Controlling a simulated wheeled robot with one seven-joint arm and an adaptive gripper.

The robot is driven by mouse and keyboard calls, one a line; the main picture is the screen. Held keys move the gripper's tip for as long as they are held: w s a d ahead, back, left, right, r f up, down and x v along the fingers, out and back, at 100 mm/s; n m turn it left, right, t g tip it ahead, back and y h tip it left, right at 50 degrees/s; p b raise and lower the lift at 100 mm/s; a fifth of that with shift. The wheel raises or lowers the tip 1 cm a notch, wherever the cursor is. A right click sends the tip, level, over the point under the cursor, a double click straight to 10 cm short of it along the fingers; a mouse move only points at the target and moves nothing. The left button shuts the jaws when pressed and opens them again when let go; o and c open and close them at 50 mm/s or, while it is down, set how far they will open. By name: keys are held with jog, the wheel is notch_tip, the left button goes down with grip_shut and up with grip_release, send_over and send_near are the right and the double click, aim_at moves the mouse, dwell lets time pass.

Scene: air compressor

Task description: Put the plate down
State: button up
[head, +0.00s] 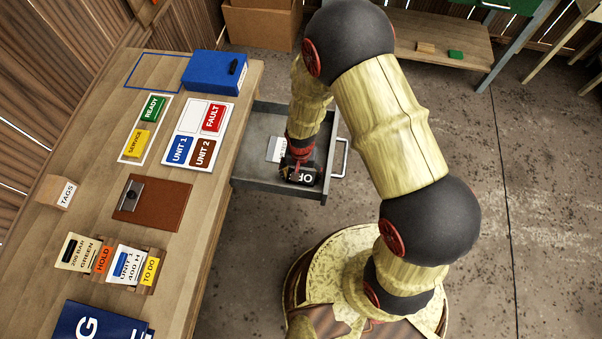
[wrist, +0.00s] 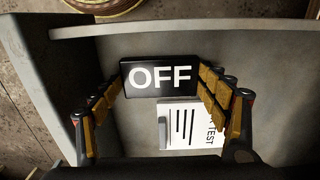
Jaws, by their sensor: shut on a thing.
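The plate (wrist: 160,77) is black with white "OFF" lettering. In the wrist view it sits between the two finger pads of my gripper (wrist: 164,90), which is shut on it. In the head view the plate (head: 303,176) shows at the front end of an open grey drawer (head: 255,183), with my gripper (head: 298,162) just above it. The plate is over or inside the drawer; I cannot tell whether it touches the drawer floor. The wrist view shows the drawer's walls (wrist: 200,27) around it.
A white printed card (wrist: 190,125) lies in the drawer close to the plate. The drawer handle (head: 341,160) sticks out to the right. The bench on the left holds a blue box (head: 214,72), a status board (head: 198,133), a brown clipboard (head: 152,202) and several standing cards.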

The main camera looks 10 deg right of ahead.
jog(key=o, duration=1.1)
jog(key=shift+c, duration=0.2)
jog(key=shift+r, duration=0.1)
notch_tip(320, 180, up, 12)
jog(key=p, duration=0.4)
notch_tip(320, 180, up, 12)
jog(key=t, duration=0.1)
send_over(301, 176)
jog(key=w+d, duration=0.2)
jog(key=s+d+r+n+t, duration=0.1)
jog(key=s+d+r, duration=0.2)
jog(key=s+r, duration=0.2)
jog(key=s+d+r+n+t, duration=0.1)
jog(key=s+r, duration=0.4)
jog(key=r, duration=0.6)
jog(key=s+d+r+n+t, duration=0.2)
jog(key=s+d+r, duration=0.2)
jog(key=r, duration=0.4)
jog(key=shift+s+d+r+t, duration=0.3)
jog(key=shift+s+d+r, duration=0.1)
jog(key=shift+d, duration=0.15)
